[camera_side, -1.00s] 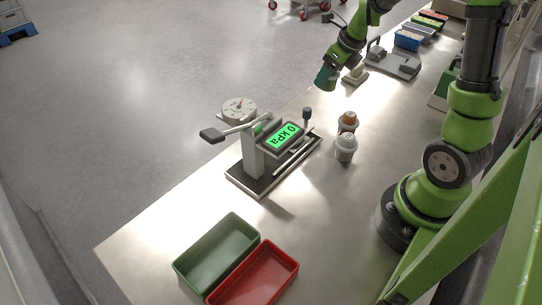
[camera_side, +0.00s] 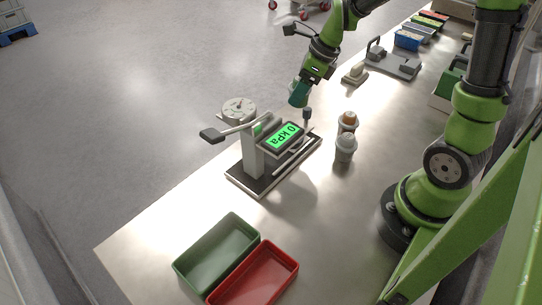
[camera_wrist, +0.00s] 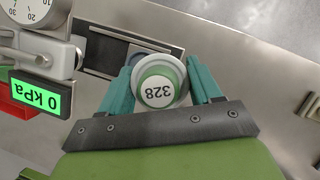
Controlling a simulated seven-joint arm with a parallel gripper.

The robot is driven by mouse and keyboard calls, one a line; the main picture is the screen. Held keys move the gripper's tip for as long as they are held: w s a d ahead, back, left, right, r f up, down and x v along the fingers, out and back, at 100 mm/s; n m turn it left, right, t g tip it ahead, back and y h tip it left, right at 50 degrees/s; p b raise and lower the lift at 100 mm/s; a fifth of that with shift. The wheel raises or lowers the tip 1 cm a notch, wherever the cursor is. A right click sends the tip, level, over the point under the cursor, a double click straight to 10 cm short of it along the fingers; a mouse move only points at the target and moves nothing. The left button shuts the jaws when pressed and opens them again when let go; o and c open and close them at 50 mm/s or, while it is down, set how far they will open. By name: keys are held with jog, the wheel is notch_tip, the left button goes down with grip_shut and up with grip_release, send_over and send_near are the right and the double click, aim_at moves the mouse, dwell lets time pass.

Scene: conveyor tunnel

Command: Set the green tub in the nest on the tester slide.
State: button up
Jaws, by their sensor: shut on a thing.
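My gripper (camera_side: 299,98) is shut on the green tub and holds it in the air above the far right end of the tester. In the wrist view the teal fingers of my gripper (camera_wrist: 160,80) flank the green tub (camera_wrist: 177,68), whose white lid reads 328. The tester (camera_side: 254,155) has a dial gauge, a lever and a green display reading 0 kPa. Its slide (camera_side: 295,158) reaches to the right of the post. In the wrist view the slide (camera_wrist: 102,52) lies below and beyond the tub; the tub partly hides the nest area.
Two grey cups with lids (camera_side: 345,150) (camera_side: 348,121) stand right of the tester. A green tray (camera_side: 217,255) and a red tray (camera_side: 255,276) lie at the front. A grey fixture (camera_side: 395,64) and a blue bin (camera_side: 408,40) are at the back.

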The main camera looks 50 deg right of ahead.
jog(key=shift+s+a+f+n+g+y, duration=0.2)
jog(key=shift+a+f+n, duration=0.5)
jog(key=shift+f, duration=0.65)
jog(key=shift+s+a+f+n+g+y, duration=0.25)
jog(key=shift+a+f+n, duration=0.4)
jog(key=shift+f, duration=0.75)
jog(key=shift+s+a+f+n+t+y, duration=0.1)
jog(key=shift+s+a+f+n, duration=0.3)
jog(key=shift+a+f, duration=0.7)
jog(key=shift+w+d+f, duration=0.1)
jog(key=shift+d+f, duration=0.15)
jog(key=shift+f, duration=0.15)
jog(key=o, duration=1.5)
jog(key=shift+o, duration=0.2)
